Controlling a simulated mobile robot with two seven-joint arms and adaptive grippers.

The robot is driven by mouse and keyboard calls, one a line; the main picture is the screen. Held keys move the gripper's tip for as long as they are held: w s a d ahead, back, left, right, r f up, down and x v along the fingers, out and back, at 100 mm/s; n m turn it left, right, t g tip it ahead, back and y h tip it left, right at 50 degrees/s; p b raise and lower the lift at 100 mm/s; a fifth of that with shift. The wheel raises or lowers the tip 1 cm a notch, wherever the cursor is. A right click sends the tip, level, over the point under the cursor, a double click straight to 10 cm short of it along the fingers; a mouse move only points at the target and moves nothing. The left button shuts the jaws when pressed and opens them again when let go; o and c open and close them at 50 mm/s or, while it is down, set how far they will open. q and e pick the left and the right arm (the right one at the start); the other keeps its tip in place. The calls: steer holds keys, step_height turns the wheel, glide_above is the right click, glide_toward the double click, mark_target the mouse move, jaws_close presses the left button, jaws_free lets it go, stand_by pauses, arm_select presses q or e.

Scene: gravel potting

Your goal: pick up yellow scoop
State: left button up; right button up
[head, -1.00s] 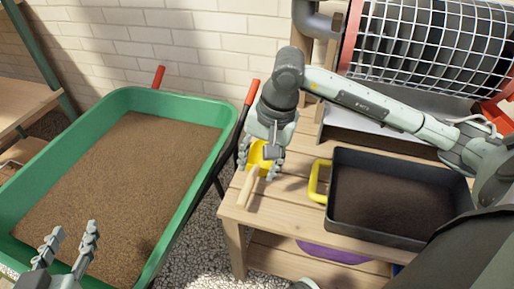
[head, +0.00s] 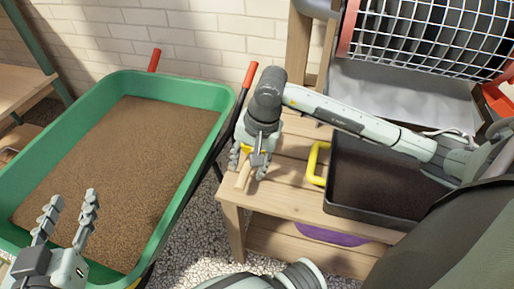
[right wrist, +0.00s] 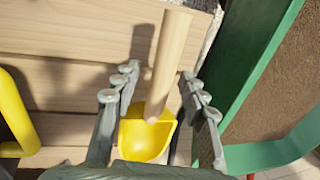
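The yellow scoop (right wrist: 145,138) lies at the left end of the wooden bench, its wooden handle (right wrist: 168,65) pointing away from the wrist in the right wrist view. In the head view only part of its yellow bowl and its handle (head: 243,176) show under my right gripper. My right gripper (head: 250,165) is over the scoop with its fingers apart; in the right wrist view the fingers (right wrist: 160,85) stand on both sides of the handle, with gaps. My left gripper (head: 68,205) is open and empty over the near part of the green wheelbarrow.
A black tray with yellow handles (head: 318,163) holds dark soil on the bench. A wire-mesh drum (head: 430,40) stands behind.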

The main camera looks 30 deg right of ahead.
jaws_close()
steer(key=shift+r, duration=0.1)
stand_by(0.3)
steer(key=shift+r, duration=0.2)
step_height(320, 180, up, 4)
steer(key=shift+w+f, duration=0.1)
arm_select(q)
steer(key=a+f+g, duration=0.1)
steer(key=s+a+f+y, duration=0.1)
steer(key=f, duration=0.1)
steer(key=a+f+g+p, duration=0.1)
steer(key=shift+s+f+g+y, duration=0.15)
steer(key=shift+f+g+y, duration=0.1)
steer(key=shift+g+y, duration=0.05)
arm_select(e)
steer(key=s+a+r, duration=0.2)
steer(key=a+r, duration=0.4)
steer(key=a, duration=0.5)
steer(key=shift+s+a+r, duration=0.15)
steer(key=shift+a+r, duration=0.1)
steer(key=shift+r, duration=0.05)
